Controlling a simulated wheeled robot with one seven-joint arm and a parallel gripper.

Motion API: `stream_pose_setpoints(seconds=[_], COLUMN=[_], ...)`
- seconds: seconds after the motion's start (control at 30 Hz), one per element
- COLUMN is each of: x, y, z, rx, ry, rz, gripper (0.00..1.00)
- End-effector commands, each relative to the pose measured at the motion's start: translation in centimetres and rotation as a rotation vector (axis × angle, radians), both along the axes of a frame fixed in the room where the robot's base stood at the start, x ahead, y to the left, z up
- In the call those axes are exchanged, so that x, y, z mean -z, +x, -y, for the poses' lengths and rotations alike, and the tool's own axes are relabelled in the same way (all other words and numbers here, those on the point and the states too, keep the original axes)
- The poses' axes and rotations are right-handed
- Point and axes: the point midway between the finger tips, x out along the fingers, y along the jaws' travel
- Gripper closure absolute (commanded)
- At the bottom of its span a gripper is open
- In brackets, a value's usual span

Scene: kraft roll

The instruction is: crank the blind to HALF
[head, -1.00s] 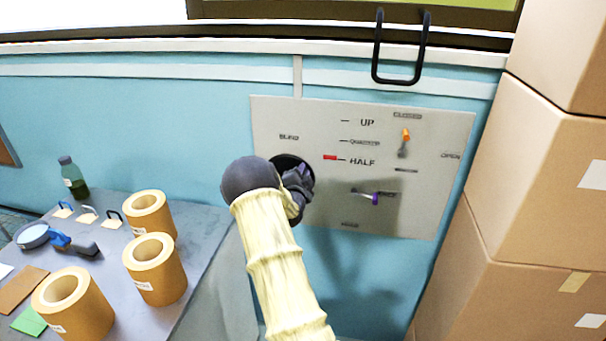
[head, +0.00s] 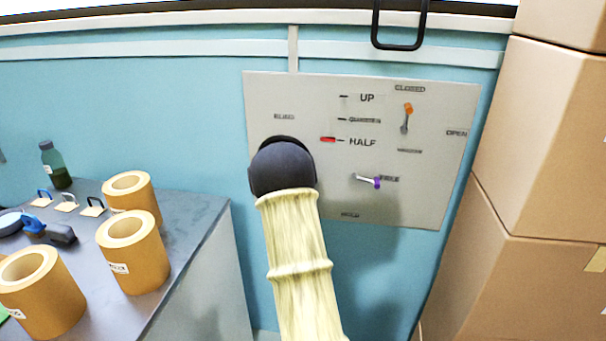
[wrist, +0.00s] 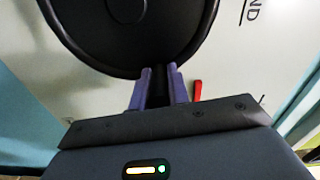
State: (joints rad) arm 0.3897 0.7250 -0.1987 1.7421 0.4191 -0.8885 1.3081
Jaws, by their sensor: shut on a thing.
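The grey panel (head: 290,95) on the blue wall carries the labels UP, a smaller blurred one, and HALF. A red marker (head: 328,139) sits level with the HALF mark; a red piece (wrist: 197,90) also shows in the wrist view. The blind's crank is a round black wheel (wrist: 165,35), seen large in the wrist view. In the head view my dark wrist and pale arm cover nearly all of it. My gripper (wrist: 160,78) has its purple fingers closed on a dark part at the wheel's lower rim. The blind itself is not clearly in view.
The panel also holds an orange-tipped lever (head: 406,117) and a purple-tipped lever (head: 368,181), right of my arm. A black handle (head: 400,45) hangs above. Stacked cartons (head: 540,140) stand at right. A grey bench (head: 195,215) with several kraft rolls is at left.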

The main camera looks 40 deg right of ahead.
Motion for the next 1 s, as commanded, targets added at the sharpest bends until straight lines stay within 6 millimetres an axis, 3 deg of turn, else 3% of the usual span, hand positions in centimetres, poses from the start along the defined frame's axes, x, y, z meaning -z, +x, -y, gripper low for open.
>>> stream_pose_setpoints(seconds=[0.03,0.4,1.0], x=[1.2,2.5,2.8], y=[-0.1,-0.3,-0.3], z=[0.1,0.2,0.3], rx=[0.001,0.000,0.001], ry=[0.017,0.141,0.214], rz=[0.021,0.162,0.242], gripper=[1.00,1.00,1.00])
